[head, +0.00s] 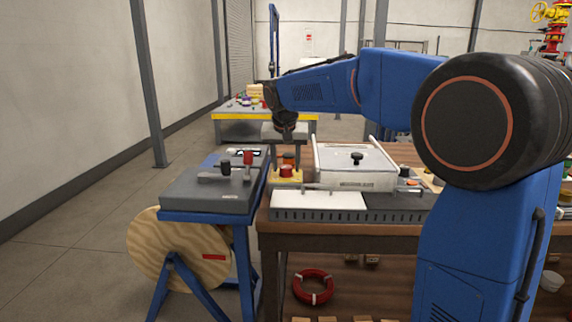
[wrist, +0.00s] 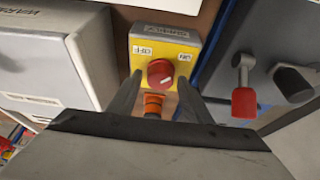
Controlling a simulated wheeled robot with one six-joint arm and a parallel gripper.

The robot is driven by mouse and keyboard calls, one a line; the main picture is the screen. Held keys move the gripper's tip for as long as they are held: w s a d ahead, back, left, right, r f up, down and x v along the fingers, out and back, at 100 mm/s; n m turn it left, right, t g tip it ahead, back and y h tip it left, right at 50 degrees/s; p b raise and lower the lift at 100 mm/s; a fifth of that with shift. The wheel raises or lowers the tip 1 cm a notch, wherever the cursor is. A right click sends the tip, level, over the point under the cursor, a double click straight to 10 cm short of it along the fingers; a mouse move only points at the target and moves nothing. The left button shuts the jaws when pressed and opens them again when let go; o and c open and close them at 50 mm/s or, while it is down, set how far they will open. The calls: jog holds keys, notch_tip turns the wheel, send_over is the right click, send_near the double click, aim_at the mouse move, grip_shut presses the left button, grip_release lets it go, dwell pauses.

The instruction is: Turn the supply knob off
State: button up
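The supply knob (wrist: 160,73) is a round red knob on a yellow box (wrist: 184,38) in the wrist view. The box carries an OFF label on the left and an ON label on the right. A small white mark shows on the knob's lower part; its exact direction is hard to tell. My gripper (wrist: 160,79) is open, one finger on each side of the knob, with gaps visible. In the head view, my gripper (head: 284,153) points down over the yellow box (head: 285,180), and the red knob (head: 286,170) shows between its fingers.
An orange-topped part (wrist: 153,103) lies close below the knob in the wrist view. A white case (head: 357,165) with a black knob stands beside the yellow box.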

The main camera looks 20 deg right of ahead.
jog(key=c, duration=0.7)
jog(key=shift+c, duration=0.2)
jog(key=shift+n, duration=0.3)
jog(key=n, duration=0.1)
jog(key=n+y, duration=0.1)
jog(key=n, duration=0.1)
jog(key=shift+d+y, duration=0.2)
jog(key=shift+y, duration=0.1)
jog(key=n+y, duration=0.1)
jog(key=n, duration=0.3)
jog(key=shift+d, duration=0.15)
jog(key=n+y, duration=0.1)
jog(key=n, duration=0.1)
jog(key=n+g+y, duration=0.1)
jog(key=n, duration=0.2)
jog(key=shift+w+d, duration=0.1)
jog(key=shift+w, duration=0.05)
jog(key=n+g, duration=0.1)
jog(key=n, duration=0.1)
jog(key=n+y, duration=0.1)
jog(key=n, duration=0.2)
jog(key=shift+w+g, duration=0.1)
jog(key=shift+g, duration=0.3)
jog(key=shift+n, duration=0.3)
